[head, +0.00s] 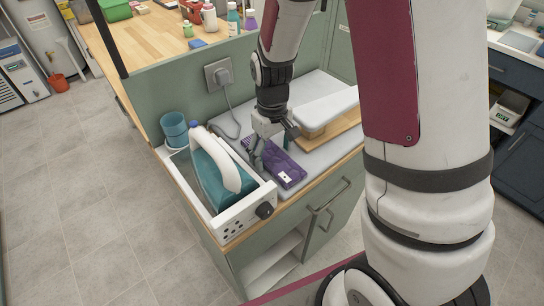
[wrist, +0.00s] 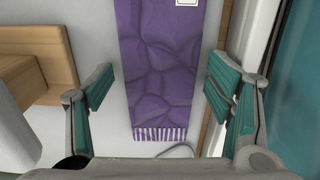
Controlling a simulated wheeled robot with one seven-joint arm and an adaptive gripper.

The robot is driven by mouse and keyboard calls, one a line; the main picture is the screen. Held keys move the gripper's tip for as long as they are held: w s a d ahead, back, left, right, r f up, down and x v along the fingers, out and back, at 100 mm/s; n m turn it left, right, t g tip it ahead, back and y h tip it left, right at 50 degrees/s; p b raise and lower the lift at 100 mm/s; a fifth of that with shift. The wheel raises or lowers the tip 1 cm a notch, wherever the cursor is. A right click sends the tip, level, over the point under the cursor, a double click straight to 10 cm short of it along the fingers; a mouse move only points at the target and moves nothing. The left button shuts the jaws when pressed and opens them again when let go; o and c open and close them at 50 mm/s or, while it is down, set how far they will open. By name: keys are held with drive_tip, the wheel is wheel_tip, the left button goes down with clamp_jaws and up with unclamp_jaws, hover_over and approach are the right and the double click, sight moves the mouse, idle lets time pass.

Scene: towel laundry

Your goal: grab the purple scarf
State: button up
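The purple scarf (head: 282,166) lies flat and folded on the grey top of the cabinet, with a white label and a pale fringe at one end. In the wrist view the scarf (wrist: 165,65) runs down the middle, its fringe at the near end. My gripper (head: 270,150) is over the fringe end of the scarf. In the wrist view my gripper (wrist: 160,95) is open, with one green-padded finger on each side of the scarf and nothing between them held. In the head view the gripper hides part of the scarf.
A teal iron (head: 215,168) in a white holder (head: 243,213) stands close to the left of the scarf. A white ironing board on a wooden base (head: 345,127) stands to the right. A teal cup (head: 174,129) and a wall socket with a cord (head: 218,75) are behind.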

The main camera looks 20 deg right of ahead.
drive_tip(key=c, duration=0.7)
drive_tip(key=shift+r, duration=0.1)
drive_tip(key=shift+c, duration=0.2)
